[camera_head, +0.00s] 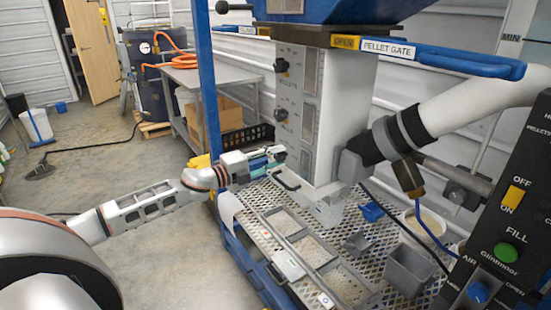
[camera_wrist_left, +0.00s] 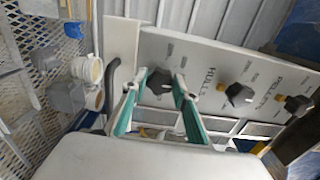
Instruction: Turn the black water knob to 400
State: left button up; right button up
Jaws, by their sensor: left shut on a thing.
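The black water knob (camera_wrist_left: 160,80) is the lowest of three black knobs on the white column (camera_head: 345,110). In the left wrist view it sits between the teal-padded fingertips of my left gripper (camera_wrist_left: 159,88), which is shut on it. In the head view my left gripper (camera_head: 277,156) reaches in from the left to the lower column face and hides the knob. The knob's pointer and dial numbers cannot be read. My right gripper is not in view.
Above it are the hulls knob (camera_head: 281,115) and the pellets knob (camera_head: 281,65). A black handle (camera_head: 287,180) sticks out just below. A mesh table (camera_head: 385,240) holds trays and a grey bin (camera_head: 408,270). A blue post (camera_head: 207,80) stands left of the column.

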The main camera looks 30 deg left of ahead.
pick_arm(q)
jog(key=shift+d+f, duration=0.1)
jog(key=o, duration=1.1)
jog(key=v, duration=1.2)
